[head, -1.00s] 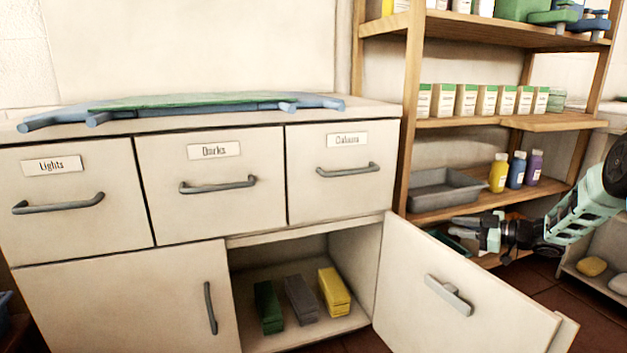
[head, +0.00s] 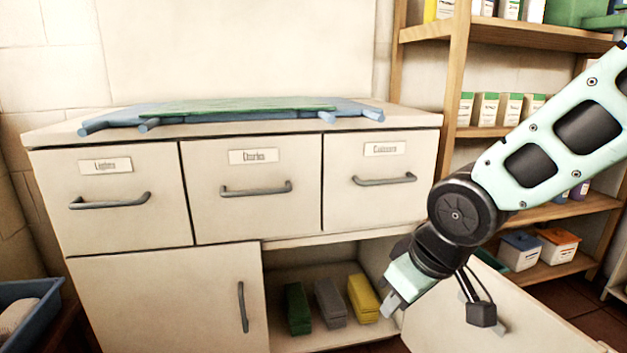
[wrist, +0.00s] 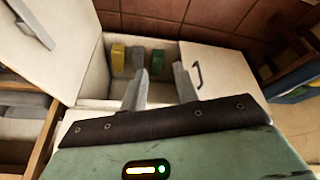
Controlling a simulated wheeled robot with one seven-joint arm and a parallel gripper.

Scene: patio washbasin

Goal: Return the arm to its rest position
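My gripper (head: 393,300) is at the lower end of my arm, which reaches in from the right in the head view. The open door (wrist: 50,45) is at the left there.
The cabinet has three shut drawers (head: 255,205) and a shut lower left door (head: 170,305). A blue and green rack (head: 230,112) lies on top. A wooden shelf (head: 540,212) with boxes stands at right. A blue bin (head: 40,300) is at lower left.

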